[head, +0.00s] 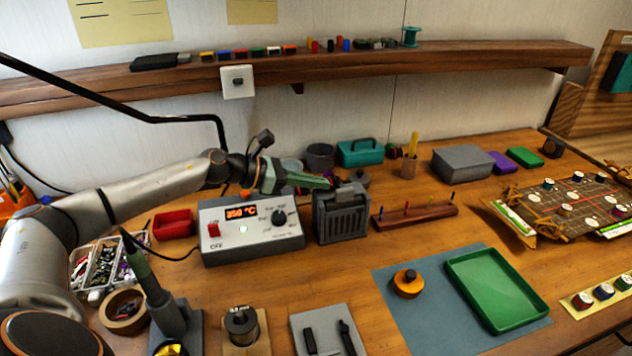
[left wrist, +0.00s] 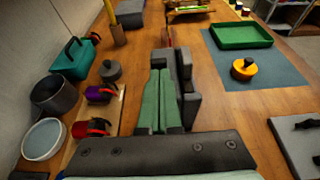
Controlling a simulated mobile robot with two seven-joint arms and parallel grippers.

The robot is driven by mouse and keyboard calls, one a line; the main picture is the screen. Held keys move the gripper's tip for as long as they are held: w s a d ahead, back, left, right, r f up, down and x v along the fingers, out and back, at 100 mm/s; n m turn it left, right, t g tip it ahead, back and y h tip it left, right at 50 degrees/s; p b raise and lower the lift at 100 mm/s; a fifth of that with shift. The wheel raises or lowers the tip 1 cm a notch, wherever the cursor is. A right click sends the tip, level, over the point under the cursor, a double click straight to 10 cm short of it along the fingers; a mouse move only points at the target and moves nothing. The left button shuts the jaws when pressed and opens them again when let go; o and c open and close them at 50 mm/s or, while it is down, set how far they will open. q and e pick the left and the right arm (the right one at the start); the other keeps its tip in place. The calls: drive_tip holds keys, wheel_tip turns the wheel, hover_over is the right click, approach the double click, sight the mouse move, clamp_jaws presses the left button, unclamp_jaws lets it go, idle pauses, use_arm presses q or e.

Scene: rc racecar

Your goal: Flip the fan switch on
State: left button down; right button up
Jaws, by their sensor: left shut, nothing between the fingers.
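The fan is a small dark grey box with a slotted front (head: 341,222), standing on the bench beside the soldering station. Its top shows a small raised part (head: 345,190), but I cannot make out the switch's position. My left gripper (head: 328,183), with green fingers, reaches in from the left to the fan's upper left edge. In the left wrist view, the shut, empty fingers (left wrist: 163,92) lie right beside the grey fan body (left wrist: 187,92) and hide part of it. I cannot tell whether they touch it. My right gripper is not in view.
The white soldering station (head: 250,232) with a lit display stands just left of the fan. A wooden rack with coloured pegs (head: 415,214) is at its right. A teal box (head: 360,153) and grey pot (head: 320,156) stand behind. A green tray (head: 497,290) lies front right.

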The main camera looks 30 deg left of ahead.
use_arm(q)
drive_tip(key=shift+w+d+r, duration=0.2)
drive_tip(key=shift+r, duration=0.2)
drive_tip(key=shift+w+d+r, duration=0.1)
drive_tip(key=shift+w+r, duration=0.05)
drive_tip(key=shift+r, duration=0.1)
drive_tip(key=shift+w+d+r, duration=0.55)
drive_tip(key=shift+w, duration=0.15)
drive_tip(key=shift+r, duration=0.1)
drive_tip(key=shift+r+p, duration=0.75)
